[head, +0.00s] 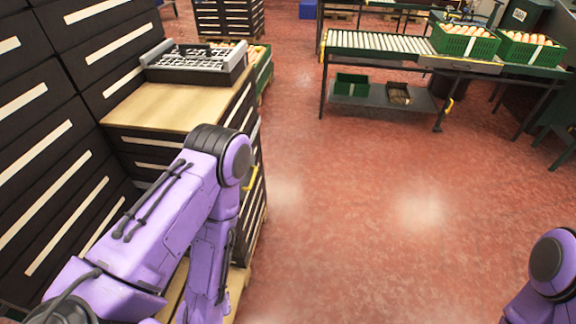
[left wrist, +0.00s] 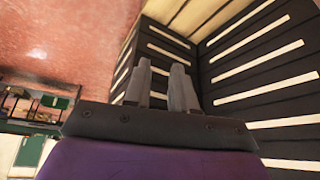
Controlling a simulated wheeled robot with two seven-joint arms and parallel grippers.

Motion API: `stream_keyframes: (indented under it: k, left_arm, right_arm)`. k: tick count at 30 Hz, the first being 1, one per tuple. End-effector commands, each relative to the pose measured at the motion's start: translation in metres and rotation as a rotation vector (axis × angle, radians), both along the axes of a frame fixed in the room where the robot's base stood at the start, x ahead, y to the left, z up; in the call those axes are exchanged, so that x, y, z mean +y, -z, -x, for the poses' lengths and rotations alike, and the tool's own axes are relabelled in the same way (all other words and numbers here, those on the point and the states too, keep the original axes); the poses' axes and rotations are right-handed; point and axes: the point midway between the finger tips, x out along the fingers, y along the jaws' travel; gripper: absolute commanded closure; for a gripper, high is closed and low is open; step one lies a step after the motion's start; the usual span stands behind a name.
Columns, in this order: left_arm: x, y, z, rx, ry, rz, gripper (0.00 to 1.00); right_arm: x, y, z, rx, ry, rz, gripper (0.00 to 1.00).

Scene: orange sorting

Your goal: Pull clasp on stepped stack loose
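The stepped stack is made of dark crates with pale slots; its tall part is at the left of the head view, beside a lower part with a wooden top (head: 165,105). A small yellow piece (head: 250,178), likely the clasp, shows on the lower part's right side, just right of my left arm's elbow. My left gripper (left wrist: 162,68) shows in the left wrist view, its fingers apart with nothing between them, in front of dark slotted crates (left wrist: 225,70). My left arm hides part of the stack in the head view. My right gripper is out of view.
A grey-black tray (head: 195,62) sits on the wooden top. A roller conveyor (head: 375,42) stands at the back, with green crates (head: 465,42) of orange produce at its right. The red floor (head: 380,190) in the middle is clear.

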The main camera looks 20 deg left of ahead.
Motion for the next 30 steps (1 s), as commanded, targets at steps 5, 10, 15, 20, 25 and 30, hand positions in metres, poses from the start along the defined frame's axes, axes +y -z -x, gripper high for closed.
stream_keyframes:
  k: [5, 10, 15, 20, 25, 30]
  left_arm:
    - [-0.002, 0.026, -0.156, -0.655, -0.113, 0.023, 0.75]
    - [0.003, -0.030, -0.250, -1.274, -0.285, 0.119, 0.75]
    - [0.012, -0.067, -0.271, -1.534, -0.390, 0.185, 0.75]
    - [0.027, -0.080, -0.289, -1.556, -0.405, 0.186, 0.75]
    - [0.048, -0.087, -0.322, -1.553, -0.406, 0.184, 0.75]
    - [0.063, -0.092, -0.346, -1.549, -0.404, 0.184, 0.75]
  right_arm:
    - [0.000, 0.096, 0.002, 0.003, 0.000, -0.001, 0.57]
    - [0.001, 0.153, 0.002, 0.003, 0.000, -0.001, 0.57]
    - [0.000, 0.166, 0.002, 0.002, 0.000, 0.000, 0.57]
    - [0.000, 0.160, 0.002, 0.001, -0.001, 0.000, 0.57]
    - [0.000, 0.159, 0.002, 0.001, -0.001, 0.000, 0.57]
    - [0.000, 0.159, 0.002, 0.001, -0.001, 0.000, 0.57]
